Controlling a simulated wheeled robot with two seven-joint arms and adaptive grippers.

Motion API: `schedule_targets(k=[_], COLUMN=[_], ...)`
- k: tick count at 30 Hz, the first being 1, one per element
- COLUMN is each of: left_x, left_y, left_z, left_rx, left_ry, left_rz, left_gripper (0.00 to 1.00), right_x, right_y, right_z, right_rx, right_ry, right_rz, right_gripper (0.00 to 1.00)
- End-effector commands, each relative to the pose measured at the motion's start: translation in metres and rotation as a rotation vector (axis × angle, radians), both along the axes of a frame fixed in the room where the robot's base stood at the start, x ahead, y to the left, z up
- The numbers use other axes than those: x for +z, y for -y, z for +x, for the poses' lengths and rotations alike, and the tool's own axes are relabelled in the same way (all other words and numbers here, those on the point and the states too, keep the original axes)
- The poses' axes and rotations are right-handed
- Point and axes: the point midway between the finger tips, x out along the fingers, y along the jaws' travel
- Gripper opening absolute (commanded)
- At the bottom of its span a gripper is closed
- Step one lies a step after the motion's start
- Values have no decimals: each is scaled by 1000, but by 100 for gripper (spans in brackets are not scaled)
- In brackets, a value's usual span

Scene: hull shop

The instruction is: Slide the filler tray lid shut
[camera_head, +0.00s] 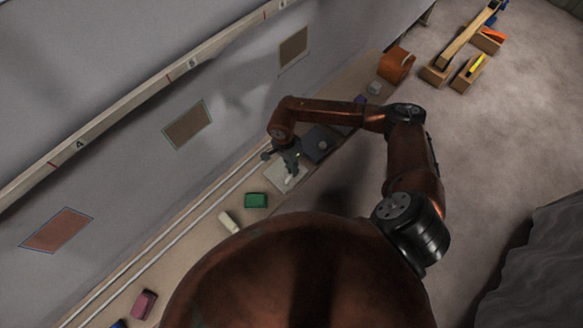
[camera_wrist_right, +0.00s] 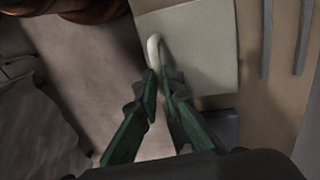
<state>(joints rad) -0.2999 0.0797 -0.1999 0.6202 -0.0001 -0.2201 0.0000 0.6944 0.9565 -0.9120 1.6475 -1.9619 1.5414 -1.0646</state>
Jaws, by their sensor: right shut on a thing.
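The pale cream filler tray lid (camera_head: 277,180) lies flat on the long bench, with a white bar handle (camera_head: 290,180) on it. My right gripper (camera_head: 291,172) reaches down onto that handle. In the right wrist view the lid (camera_wrist_right: 205,50) fills the top middle, and the green fingers (camera_wrist_right: 160,80) are shut on the handle (camera_wrist_right: 153,48) near the lid's edge. A dark tray (camera_head: 318,144) sits beside the lid, up and to the right, with a small light round thing in it. A dark corner, likely that tray, shows below the lid (camera_wrist_right: 225,124). My left gripper is not in view.
A green block (camera_head: 256,200), a cream cylinder (camera_head: 229,221) and a pink block (camera_head: 144,303) lie along the bench. Two pale rails (camera_head: 190,222) run along the wall side. An orange-brown box (camera_head: 396,65) stands at the far end. The floor at right is mostly clear.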

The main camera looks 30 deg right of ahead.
Motion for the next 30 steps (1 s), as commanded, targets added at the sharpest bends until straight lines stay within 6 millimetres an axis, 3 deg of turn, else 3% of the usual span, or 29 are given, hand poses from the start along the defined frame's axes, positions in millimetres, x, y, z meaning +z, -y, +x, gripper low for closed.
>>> schedule_targets(k=[5, 6, 14, 23, 30], left_x=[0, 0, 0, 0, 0], left_y=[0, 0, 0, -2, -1], left_z=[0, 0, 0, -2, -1], left_rx=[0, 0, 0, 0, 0], left_ry=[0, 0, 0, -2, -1], left_rz=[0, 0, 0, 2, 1], left_gripper=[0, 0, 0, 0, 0], right_x=[0, 0, 0, 2, 35], right_y=[0, 1, 1, 0, 0], right_z=[-4, -4, -4, -2, 5], right_rx=[1, 1, 1, 1, 2], right_ry=[-12, -13, -12, -9, -5], right_rz=[-2, -3, -2, -2, -3], right_gripper=[0, 9, 26, 26, 26])
